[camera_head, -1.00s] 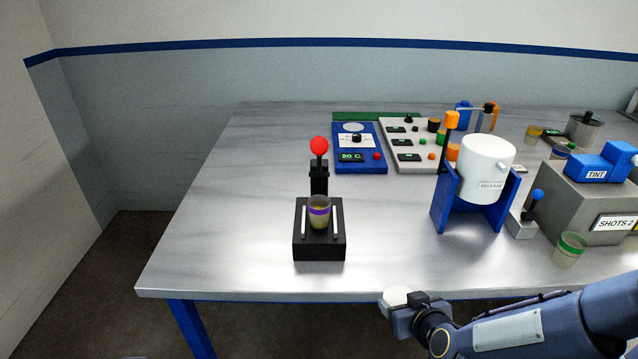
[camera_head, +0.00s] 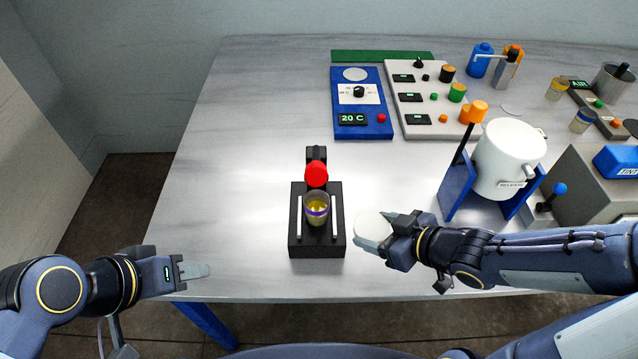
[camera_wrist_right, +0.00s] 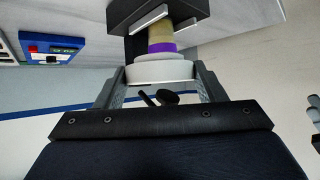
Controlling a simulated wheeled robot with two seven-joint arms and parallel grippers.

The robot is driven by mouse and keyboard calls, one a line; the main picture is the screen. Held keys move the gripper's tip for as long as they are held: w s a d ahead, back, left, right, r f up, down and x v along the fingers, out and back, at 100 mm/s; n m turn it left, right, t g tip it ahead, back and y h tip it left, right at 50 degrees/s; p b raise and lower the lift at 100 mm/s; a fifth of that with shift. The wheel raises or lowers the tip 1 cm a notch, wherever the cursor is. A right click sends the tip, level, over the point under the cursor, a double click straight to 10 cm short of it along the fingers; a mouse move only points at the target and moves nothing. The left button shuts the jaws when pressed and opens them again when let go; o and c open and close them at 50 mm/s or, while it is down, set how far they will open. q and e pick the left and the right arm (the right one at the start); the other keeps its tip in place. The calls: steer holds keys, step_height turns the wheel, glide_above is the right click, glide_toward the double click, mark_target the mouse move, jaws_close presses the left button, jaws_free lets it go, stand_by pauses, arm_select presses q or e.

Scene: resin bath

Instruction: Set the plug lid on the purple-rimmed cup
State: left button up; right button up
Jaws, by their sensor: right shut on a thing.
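The purple-rimmed cup (camera_head: 317,209) stands upright in a black holder (camera_head: 317,248) with two pale rails, with yellowish content inside. My right gripper (camera_head: 376,232) is shut on the white round plug lid (camera_head: 371,225), to the right of the holder and apart from the cup. In the right wrist view the stepped lid (camera_wrist_right: 160,70) sits between the fingers, with the purple band of the cup (camera_wrist_right: 161,46) beyond it. My left gripper (camera_head: 194,271) is at the table's front left edge, away from the cup; its finger gap is unclear.
A red-knobbed lever (camera_head: 316,174) stands right behind the cup. A white release pot (camera_head: 508,160) in a blue stand is to the right. A blue control panel (camera_head: 361,119) and a grey one (camera_head: 427,107) lie behind. The table left of the holder is clear.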

steer(key=w+a+b, duration=0.2)
steer(key=w+a, duration=0.1)
steer(key=w+a+f+b, duration=0.1)
steer(key=w+a+b, duration=0.1)
steer(key=w+a, duration=0.2)
steer(key=w+a+b, duration=0.2)
steer(key=w+a, duration=0.2)
steer(key=shift+a+f, duration=0.15)
steer(key=shift+f, duration=0.2)
steer(key=shift+s, duration=0.1)
steer(key=shift+f+b, duration=0.6)
steer(key=shift+b, duration=0.1)
steer(key=o, duration=1)
